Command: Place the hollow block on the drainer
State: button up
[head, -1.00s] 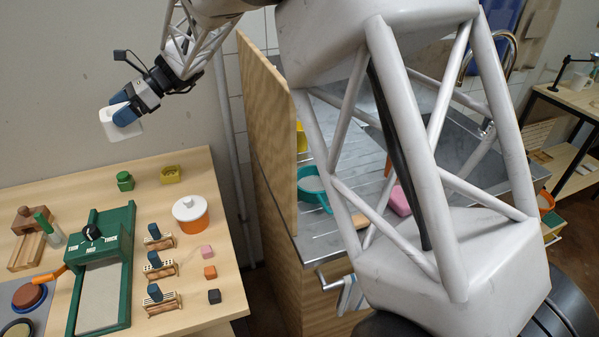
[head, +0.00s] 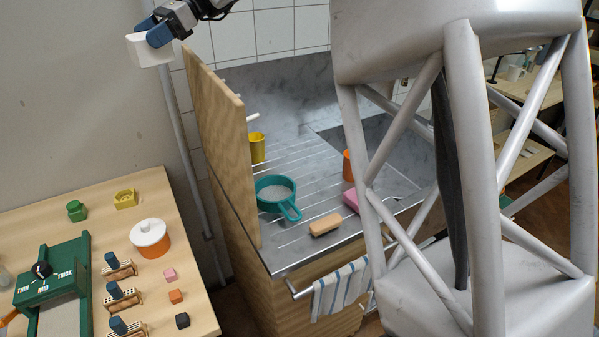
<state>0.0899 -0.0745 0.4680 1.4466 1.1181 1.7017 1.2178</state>
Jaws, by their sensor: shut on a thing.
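My gripper (head: 157,33), with blue fingertips, is at the upper left, in the air above the top of the wooden side panel. It is shut on the white hollow block (head: 148,52); its hollow is hard to make out from this angle. The drainer (head: 300,232) is the grooved grey metal surface beside the sink, to the right of the panel and lower than my gripper. A teal pan (head: 270,193), a yellow cup (head: 257,148) and a tan block (head: 326,225) stand on the drainer.
The upright wooden panel (head: 222,130) separates the worktable (head: 198,310) from the drainer. A pink block (head: 350,199) and an orange cup (head: 347,165) are at the drainer's right side. A striped towel (head: 340,290) hangs in front. Grooved space behind the pan looks clear.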

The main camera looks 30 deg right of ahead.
jog(key=w+d+f+m+t, duration=0.2)
jog(key=d+t, duration=0.1)
jog(key=d, duration=1)
jog(key=w+d+f+m+t, duration=0.1)
jog(key=d+f+m+t, duration=0.15)
jog(key=d, duration=1.05)
jog(key=s+d+f+m+t+h, duration=0.3)
jog(key=f+m+h, duration=0.1)
jog(key=f, duration=0.5)
jog(key=s+d+f+m+t+h, duration=0.4)
jog(key=f+m, duration=0.2)
jog(key=f, duration=0.3)
jog(key=s+d+f+m+t+h, duration=0.3)
jog(key=f+m+h, duration=0.2)
jog(key=f, duration=0.4)
jog(key=shift+s+d+f, duration=0.15)
jog(key=shift+d+f, duration=0.2)
jog(key=shift+f, duration=0.05)
jog(key=shift+m, duration=0.25)
jog(key=shift+t, duration=0.25)
jog(key=shift+f, duration=2.9)
